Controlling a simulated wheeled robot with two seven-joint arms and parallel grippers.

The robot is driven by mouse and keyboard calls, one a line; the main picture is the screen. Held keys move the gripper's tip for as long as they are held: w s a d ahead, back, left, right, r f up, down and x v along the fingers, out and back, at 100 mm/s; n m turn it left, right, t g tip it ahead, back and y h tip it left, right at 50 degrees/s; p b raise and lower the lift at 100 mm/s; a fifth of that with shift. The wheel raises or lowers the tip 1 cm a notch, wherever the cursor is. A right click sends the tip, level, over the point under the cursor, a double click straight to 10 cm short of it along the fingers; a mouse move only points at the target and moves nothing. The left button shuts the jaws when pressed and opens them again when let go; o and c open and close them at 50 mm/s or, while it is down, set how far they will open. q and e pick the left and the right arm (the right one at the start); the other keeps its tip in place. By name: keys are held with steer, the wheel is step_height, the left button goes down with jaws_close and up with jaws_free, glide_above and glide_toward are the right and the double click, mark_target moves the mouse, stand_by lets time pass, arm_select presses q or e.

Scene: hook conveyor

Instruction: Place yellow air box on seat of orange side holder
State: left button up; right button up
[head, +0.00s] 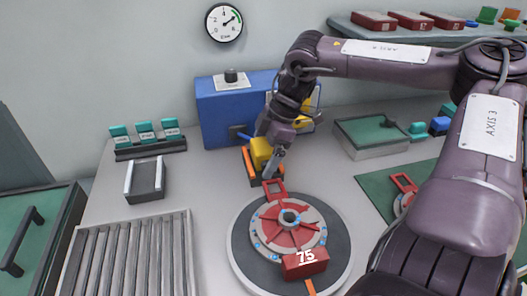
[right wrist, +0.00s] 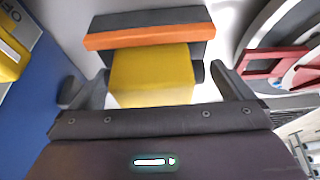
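The yellow air box (head: 260,151) sits at the orange side holder (head: 249,166), in front of the blue cabinet. In the right wrist view the yellow box (right wrist: 152,75) lies against the orange and dark holder (right wrist: 150,38), between my finger tips. My right gripper (head: 270,164) is at the box in the head view. Its fingers (right wrist: 145,80) stand apart on both sides of the box, with a gap visible at each side. The arm and gripper hide part of the box and holder; how the box rests on the seat is not clear. My left gripper is not in view.
A round turntable (head: 240,250) with a red and grey fixture stands just in front of the holder. The blue cabinet (head: 215,115) is close behind. A grey tray (head: 145,180) and a roller conveyor (head: 130,255) are at left. A green-topped box (head: 370,135) is at right.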

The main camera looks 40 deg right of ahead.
steer(key=v, duration=1.2)
steer(key=shift+r, duration=0.2)
steer(key=shift+p, duration=0.35)
